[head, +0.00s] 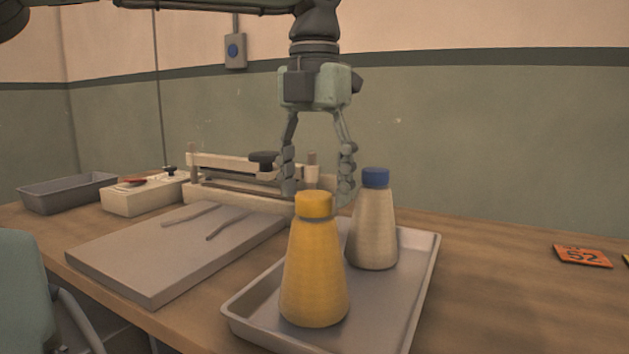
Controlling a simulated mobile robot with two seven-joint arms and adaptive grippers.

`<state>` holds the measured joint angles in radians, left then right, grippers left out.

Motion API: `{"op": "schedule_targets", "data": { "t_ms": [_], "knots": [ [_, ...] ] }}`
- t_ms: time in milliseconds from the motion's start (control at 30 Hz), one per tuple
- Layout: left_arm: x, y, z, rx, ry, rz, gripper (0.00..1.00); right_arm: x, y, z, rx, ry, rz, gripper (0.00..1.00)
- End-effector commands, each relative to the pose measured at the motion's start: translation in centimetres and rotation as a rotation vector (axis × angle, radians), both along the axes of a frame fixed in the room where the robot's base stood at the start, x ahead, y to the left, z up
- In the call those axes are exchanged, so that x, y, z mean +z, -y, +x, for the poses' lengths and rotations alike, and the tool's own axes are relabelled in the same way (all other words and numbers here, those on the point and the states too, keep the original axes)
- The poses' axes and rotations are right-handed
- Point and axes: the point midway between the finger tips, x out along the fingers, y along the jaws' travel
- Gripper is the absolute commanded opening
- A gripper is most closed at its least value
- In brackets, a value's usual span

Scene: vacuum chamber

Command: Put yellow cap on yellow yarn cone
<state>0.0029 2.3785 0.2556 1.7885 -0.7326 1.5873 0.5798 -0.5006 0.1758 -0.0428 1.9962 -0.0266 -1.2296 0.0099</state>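The yellow yarn cone (314,275) stands upright on a grey metal tray (412,315). The yellow cap (314,205) sits on its top and looks level. My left gripper (318,190) points down, its two fingers spread apart with nothing between them. The fingertips show just above and around the cap's level in the picture, and they look to be behind it; the exact depth gap is hard to judge. A cream yarn cone (374,230) with a blue cap (375,178) stands behind and to the right on the same tray. My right gripper is not in view.
A flat grey slab (170,260) with two thin strips lies left of the tray. Behind are a press-like device (235,180), a white control box (145,195) and a grey bin (68,190). An orange tag marked 52 (583,256) lies right; the table's right side is mostly clear.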

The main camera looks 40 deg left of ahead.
Motion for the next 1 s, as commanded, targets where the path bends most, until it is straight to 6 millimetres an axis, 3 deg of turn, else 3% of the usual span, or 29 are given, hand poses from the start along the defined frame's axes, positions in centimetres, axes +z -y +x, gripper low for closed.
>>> {"op": "schedule_targets", "data": {
  "t_ms": [367, 800, 1000],
  "knots": [
    [0.6, 0.0, 0.1, 0.001, 0.002, 0.001, 0.67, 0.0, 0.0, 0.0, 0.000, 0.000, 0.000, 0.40],
    [9.1, 0.0, 0.1, 0.001, 0.002, 0.001, 0.67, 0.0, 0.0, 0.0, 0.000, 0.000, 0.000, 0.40],
    [11.5, 0.0, 0.0, 0.000, 0.001, 0.001, 0.67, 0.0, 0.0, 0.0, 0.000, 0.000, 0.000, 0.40]
  ]
}}
